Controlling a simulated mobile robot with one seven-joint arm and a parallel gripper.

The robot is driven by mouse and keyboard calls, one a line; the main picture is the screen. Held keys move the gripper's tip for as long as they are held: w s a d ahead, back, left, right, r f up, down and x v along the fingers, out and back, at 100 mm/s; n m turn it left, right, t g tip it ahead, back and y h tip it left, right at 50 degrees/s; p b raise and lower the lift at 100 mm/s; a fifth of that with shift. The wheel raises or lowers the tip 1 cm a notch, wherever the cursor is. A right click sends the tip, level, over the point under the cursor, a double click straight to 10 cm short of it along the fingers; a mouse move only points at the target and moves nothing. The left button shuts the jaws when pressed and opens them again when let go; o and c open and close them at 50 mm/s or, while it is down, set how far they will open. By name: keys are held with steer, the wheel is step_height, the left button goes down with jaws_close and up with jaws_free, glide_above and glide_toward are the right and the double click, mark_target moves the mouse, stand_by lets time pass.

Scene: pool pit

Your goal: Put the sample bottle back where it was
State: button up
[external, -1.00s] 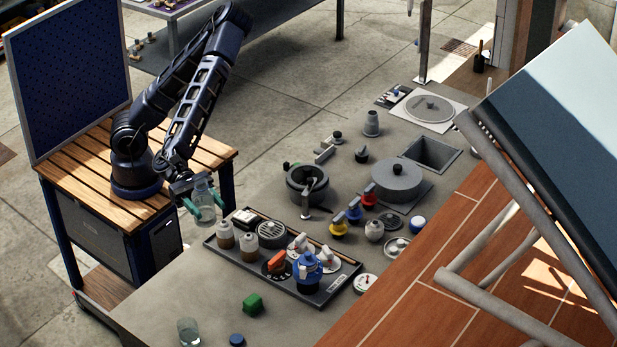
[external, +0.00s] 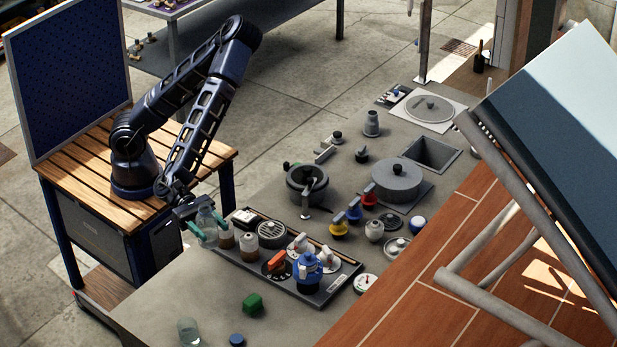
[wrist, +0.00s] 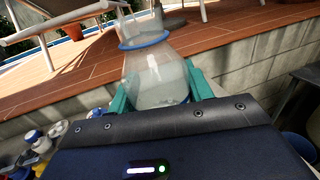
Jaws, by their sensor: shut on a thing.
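The sample bottle (external: 207,226) is clear, with pale liquid inside. My gripper (external: 202,229) is shut on it, with green fingers on either side. In the external view the bottle is at the left end of the dark tray (external: 297,291), near two small brown-bottomed bottles (external: 248,242), and overlaps one of them in the picture. I cannot tell whether its bottom touches anything. In the wrist view the bottle (wrist: 157,72) fills the middle between the green fingers, with a blue ring around its neck.
The tray also holds a blue valve (external: 307,270), an orange-handled part (external: 277,261) and a round grille (external: 272,233). The grey surface left of the green block is clear.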

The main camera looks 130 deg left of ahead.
step_height(320, 180, down, 20)
steer(key=shift+f, duration=0.2)
stand_by(0.6)
steer(key=shift+f, duration=0.15)
steer(key=o, duration=1.1)
steer(key=shift+c, duration=0.2)
steer(key=shift+s, duration=0.1)
steer(key=v, duration=0.7)
steer(key=shift+s, duration=0.2)
